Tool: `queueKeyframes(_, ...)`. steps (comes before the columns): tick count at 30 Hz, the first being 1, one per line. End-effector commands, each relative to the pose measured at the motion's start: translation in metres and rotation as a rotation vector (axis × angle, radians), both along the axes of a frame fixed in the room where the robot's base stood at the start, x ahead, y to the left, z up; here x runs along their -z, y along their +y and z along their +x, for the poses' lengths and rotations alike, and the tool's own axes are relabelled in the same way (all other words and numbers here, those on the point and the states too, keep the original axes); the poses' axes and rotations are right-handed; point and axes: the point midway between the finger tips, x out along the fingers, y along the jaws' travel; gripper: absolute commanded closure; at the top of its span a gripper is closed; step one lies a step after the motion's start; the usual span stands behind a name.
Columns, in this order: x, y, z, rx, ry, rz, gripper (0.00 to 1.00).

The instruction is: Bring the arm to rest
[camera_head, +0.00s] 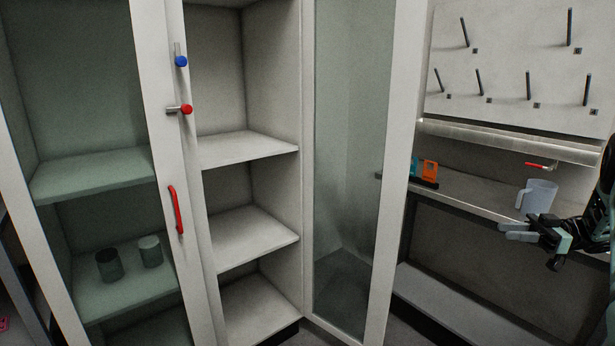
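My gripper (515,231) is at the right edge of the head view, in front of the bench and just below a translucent pitcher (539,197). Its fingers point left, and nothing is visibly held in it. The two fingers look close together, but the view is too small to tell whether they are open or shut. My arm comes in from the right edge, mostly out of the picture.
A tall cabinet (245,202) with glass doors fills the left and middle. Its right door (384,200) stands open toward the bench. Two cups (108,265) sit behind the left glass. The bench (465,194) holds an orange and blue item (425,170). A pegboard (520,65) hangs above.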

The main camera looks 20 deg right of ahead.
Motion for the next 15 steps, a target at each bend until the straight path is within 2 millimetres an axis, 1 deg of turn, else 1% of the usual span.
queueKeyframes(1,-0.004,0.005,0.008,0.005,-0.009,-0.010,0.74)
queueKeyframes(5,-0.008,0.012,0.023,0.029,-0.025,-0.029,0.74)
queueKeyframes(10,-0.016,0.025,0.049,0.067,-0.052,-0.059,0.74)
queueKeyframes(14,-0.027,0.041,0.077,0.109,-0.079,-0.093,0.74)
queueKeyframes(15,-0.031,0.047,0.087,0.125,-0.088,-0.105,0.74)
